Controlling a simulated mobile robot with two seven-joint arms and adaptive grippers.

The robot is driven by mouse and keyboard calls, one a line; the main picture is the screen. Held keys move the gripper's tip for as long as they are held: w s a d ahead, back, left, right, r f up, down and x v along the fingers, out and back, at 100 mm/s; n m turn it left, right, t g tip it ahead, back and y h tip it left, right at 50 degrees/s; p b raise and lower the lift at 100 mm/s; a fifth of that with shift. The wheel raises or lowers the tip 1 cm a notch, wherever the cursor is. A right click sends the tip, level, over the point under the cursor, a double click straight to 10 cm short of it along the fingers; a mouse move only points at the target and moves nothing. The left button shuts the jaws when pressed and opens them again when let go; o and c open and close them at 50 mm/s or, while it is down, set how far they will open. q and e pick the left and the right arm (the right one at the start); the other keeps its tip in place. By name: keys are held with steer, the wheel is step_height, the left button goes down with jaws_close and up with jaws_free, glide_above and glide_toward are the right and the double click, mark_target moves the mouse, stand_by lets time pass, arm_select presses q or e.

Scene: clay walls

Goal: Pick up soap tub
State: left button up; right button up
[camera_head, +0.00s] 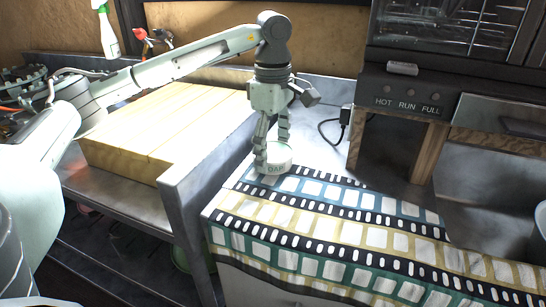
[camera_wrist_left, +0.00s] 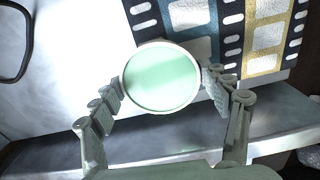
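The soap tub (camera_head: 278,159) is a small round white tub with lettering on its side. It stands upright at the far left corner of the film-strip cloth, by the bare counter. In the left wrist view its pale green round top (camera_wrist_left: 162,77) faces me. My left gripper (camera_head: 272,152) points down over it, with one finger on each side. In the left wrist view the fingertips (camera_wrist_left: 162,82) are at opposite edges of the rim. I cannot tell whether they press on it or stand just clear. One finger hides part of its side. My right gripper is not in view.
The film-strip cloth (camera_head: 320,228) covers the counter's front. A wooden block (camera_head: 165,125) is on the left, behind a raised metal edge. A machine marked HOT RUN FULL (camera_head: 405,95) stands right, with a black plug and cable (camera_head: 345,117) near it. A spray bottle (camera_head: 107,30) is at back left.

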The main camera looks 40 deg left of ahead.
arm_select(q)
steer(key=c, duration=0.8)
steer(key=shift+r, duration=0.1)
steer(key=shift+c, duration=0.2)
